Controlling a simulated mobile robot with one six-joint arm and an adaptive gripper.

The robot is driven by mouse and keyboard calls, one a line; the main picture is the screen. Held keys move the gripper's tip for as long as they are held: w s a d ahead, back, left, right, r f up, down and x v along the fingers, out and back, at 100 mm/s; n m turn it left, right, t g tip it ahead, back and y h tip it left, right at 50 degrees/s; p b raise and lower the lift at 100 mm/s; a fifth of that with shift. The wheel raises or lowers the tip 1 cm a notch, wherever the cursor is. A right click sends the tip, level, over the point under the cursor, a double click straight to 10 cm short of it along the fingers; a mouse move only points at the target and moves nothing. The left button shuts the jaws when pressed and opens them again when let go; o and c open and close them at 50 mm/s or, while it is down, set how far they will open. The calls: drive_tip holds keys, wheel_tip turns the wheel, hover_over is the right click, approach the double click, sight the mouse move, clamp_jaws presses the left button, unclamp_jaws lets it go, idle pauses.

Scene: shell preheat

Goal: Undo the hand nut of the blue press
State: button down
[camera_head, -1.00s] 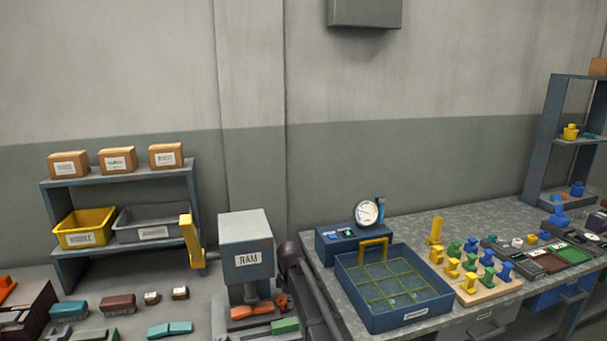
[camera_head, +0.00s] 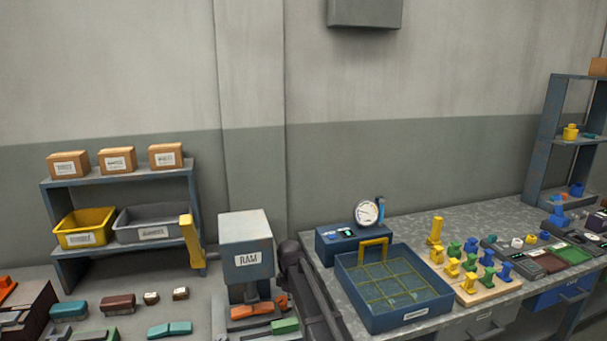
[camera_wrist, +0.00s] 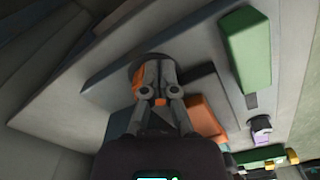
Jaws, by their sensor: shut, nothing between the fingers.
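The press is a grey-blue block marked RAM (camera_head: 246,258), standing on the left bench in the head view. A small orange round part (camera_head: 282,300), which looks like the hand nut, shows at its lower right. My gripper (camera_wrist: 153,66) is shut and empty in the wrist view. An orange part (camera_wrist: 137,75), probably the same nut, shows right behind its fingertips and is partly hidden by them. I cannot tell whether they touch. In the head view my dark arm stands just right of the press, and my fingers cannot be made out.
Orange (camera_head: 250,310) and green (camera_head: 285,326) blocks lie at the press foot; a green block (camera_wrist: 247,45) shows in the wrist view. A yellow lever (camera_head: 191,241) stands left of the press. A blue tray (camera_head: 385,318) and gauge box (camera_head: 340,244) stand on the right bench.

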drive_tip(key=shift+w+d, duration=0.15)
drive_tip(key=shift+w, duration=0.4)
drive_tip(key=shift+w, duration=0.5)
idle(0.5)
drive_tip(key=shift+d, duration=0.4)
idle(0.4)
wheel_tip(320, 180, up, 6)
drive_tip(key=p, duration=0.6)
idle(0.3)
drive_tip(key=s+d+m, duration=0.7)
drive_tip(key=s+d, duration=0.3)
drive_tip(key=s, duration=0.3)
drive_tip(key=s+d+m, duration=0.8)
drive_tip(key=s+d, duration=0.2)
drive_tip(key=s, duration=0.3)
